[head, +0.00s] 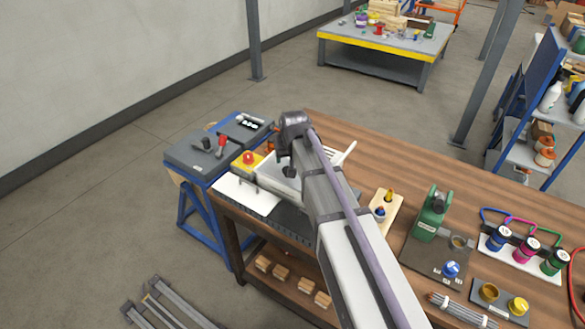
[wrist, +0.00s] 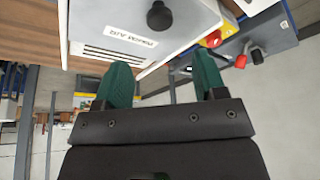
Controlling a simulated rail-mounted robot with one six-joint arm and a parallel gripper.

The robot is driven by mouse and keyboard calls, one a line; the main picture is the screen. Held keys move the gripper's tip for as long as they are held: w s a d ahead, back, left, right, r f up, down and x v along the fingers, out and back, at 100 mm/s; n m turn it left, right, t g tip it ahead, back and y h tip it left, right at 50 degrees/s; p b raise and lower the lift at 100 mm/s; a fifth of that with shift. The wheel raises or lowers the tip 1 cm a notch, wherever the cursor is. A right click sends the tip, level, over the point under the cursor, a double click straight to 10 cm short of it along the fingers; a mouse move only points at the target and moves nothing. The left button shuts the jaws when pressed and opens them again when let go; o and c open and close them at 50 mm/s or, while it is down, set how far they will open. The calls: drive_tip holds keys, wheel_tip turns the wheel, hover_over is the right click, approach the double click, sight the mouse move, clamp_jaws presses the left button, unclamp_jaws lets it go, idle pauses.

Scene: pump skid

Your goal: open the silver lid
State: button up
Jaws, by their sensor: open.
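A pale silver-grey panel, which looks like the silver lid (wrist: 118,22), fills the top of the wrist view. It has a round black knob (wrist: 159,17), an upside-down label and a row of vent slots. In the head view the pale box (head: 272,171) stands at the left end of the wooden bench, partly hidden by my arm. My gripper (wrist: 162,60) is open, its two green fingers apart with nothing between them. The fingers are near the panel's vented edge, apart from the knob. I cannot tell the exact gap. The panel appears closed.
A yellow box with a red button (head: 247,160) sits left of the pale box. Beside the bench is a blue-legged stand (head: 186,158) with levers. A green pump (head: 430,215) and coloured jars (head: 526,250) occupy the bench's right side.

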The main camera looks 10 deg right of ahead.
drive_tip(key=b+x, duration=0.8)
drive_tip(key=x, duration=0.1)
drive_tip(key=shift+f, duration=0.4)
drive_tip(key=shift+r, duration=0.1)
drive_tip(key=shift+c, duration=0.4)
clamp_jaws()
drive_tip(key=shift+w, duration=0.15)
